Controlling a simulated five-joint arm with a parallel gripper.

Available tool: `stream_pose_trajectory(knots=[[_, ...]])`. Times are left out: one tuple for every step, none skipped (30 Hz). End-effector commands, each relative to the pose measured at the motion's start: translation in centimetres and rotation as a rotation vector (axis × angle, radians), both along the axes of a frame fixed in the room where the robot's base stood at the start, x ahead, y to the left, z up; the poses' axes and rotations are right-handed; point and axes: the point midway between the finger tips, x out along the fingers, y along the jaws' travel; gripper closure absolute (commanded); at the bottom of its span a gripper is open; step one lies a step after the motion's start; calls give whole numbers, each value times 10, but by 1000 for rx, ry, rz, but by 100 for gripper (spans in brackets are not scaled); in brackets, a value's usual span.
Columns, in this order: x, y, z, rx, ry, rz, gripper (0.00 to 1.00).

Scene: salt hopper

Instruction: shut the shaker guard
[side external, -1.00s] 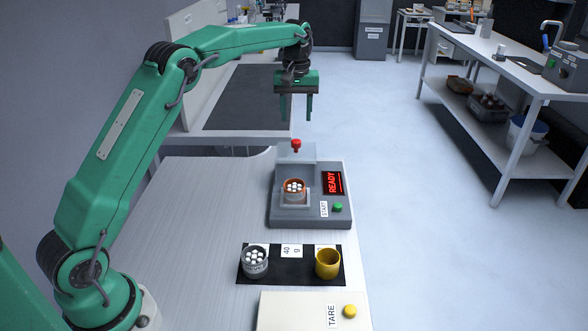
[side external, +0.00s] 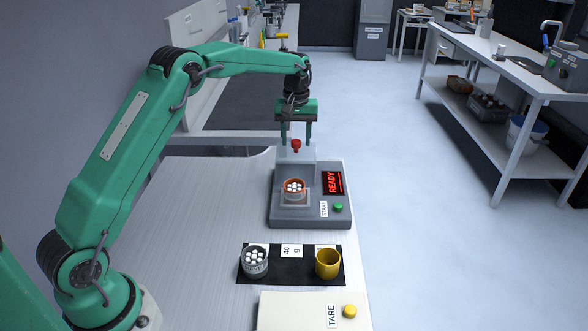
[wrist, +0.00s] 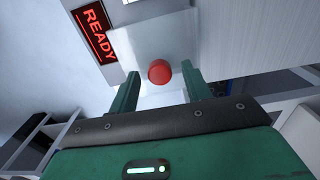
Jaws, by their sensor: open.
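The shaker (side external: 310,214) is a grey box on the table with a lit READY display (side external: 333,183) and a green START button (side external: 338,207). Its clear guard (side external: 282,155) stands raised at the back, topped by a red knob (side external: 296,146). A cup with an orange rim and white round tops (side external: 293,188) sits on the shaker, uncovered. My gripper (side external: 296,142) is open, its fingers pointing down on either side of the red knob. In the wrist view the red knob (wrist: 160,72) lies between the fingertips, with no visible contact. The guard plate (wrist: 150,40) is also there.
A black mat (side external: 290,279) in front of the shaker holds a grey cup (side external: 255,262) and a yellow cup (side external: 327,263), with a 40 g label between them. A scale with a yellow TARE button (side external: 350,311) is nearer. The table left of the shaker is clear.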

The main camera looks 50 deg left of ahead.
Motion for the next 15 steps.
stream_pose_trajectory(knots=[[0, 0, 0, 0, 0, 0, 52], [0, 0, 0, 0, 0, 0, 52], [0, 0, 0, 0, 0, 0, 52], [0, 0, 0, 0, 0, 0, 52], [0, 0, 0, 0, 0, 0, 52], [0, 0, 0, 0, 0, 0, 60], [0, 0, 0, 0, 0, 0, 65], [0, 0, 0, 0, 0, 0, 71], [0, 0, 0, 0, 0, 0, 79], [0, 0, 0, 0, 0, 0, 85], [0, 0, 0, 0, 0, 0, 91], [0, 0, 0, 0, 0, 0, 99], [0, 0, 0, 0, 0, 0, 100], [0, 0, 0, 0, 0, 0, 100], [0, 0, 0, 0, 0, 0, 100]])
